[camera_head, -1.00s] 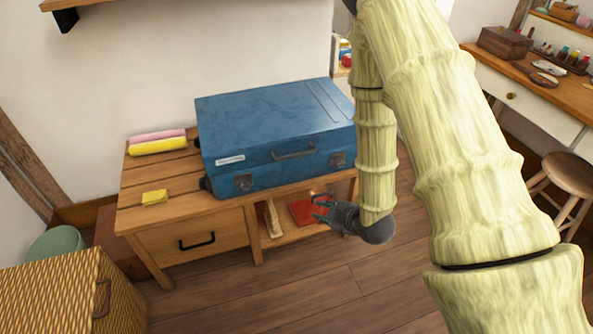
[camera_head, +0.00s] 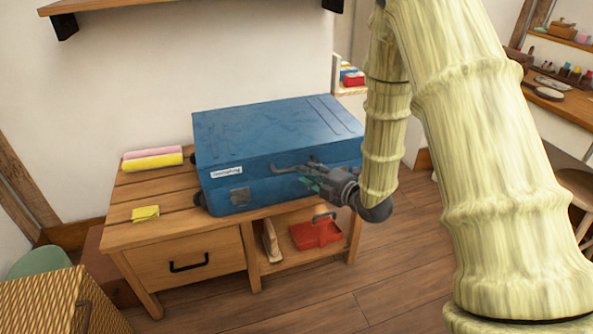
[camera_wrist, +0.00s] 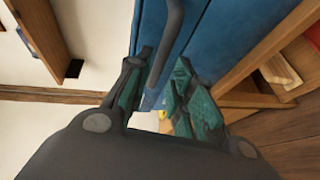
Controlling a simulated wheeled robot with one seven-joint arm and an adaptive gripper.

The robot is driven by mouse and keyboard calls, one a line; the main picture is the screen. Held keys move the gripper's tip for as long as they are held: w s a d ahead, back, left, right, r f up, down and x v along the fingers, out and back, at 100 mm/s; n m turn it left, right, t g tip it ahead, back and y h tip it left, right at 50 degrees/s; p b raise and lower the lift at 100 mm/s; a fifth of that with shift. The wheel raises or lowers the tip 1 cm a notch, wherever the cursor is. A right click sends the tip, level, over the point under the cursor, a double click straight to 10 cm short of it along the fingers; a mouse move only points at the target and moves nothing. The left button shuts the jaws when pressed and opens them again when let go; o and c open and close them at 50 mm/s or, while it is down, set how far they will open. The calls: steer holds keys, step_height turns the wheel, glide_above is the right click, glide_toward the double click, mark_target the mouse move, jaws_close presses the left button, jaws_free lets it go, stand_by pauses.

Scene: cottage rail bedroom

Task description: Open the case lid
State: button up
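The blue case (camera_head: 270,135) lies flat on the wooden bench, its lid down. A dark handle (camera_head: 283,170) is on its front face, and the left latch (camera_head: 240,196) shows beside a white label (camera_head: 227,172). My gripper (camera_head: 301,175) is at the case's front, just right of the handle's middle, and hides the right latch. In the wrist view, the handle (camera_wrist: 168,40) runs between the two green-padded fingers of my gripper (camera_wrist: 163,62). The fingers stand apart with a gap to the handle on the right side; any contact on the left is unclear.
The wooden bench (camera_head: 190,215) holds a yellow sponge (camera_head: 146,213) and pink and yellow rolls (camera_head: 152,159) left of the case. A red toolbox (camera_head: 316,234) sits on its lower shelf. A wall shelf (camera_head: 190,5) hangs above. A wicker basket (camera_head: 50,300) stands at front left.

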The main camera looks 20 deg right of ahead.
steer(key=shift+b+x, duration=0.3)
steer(key=shift+x, duration=2.55)
jaws_close()
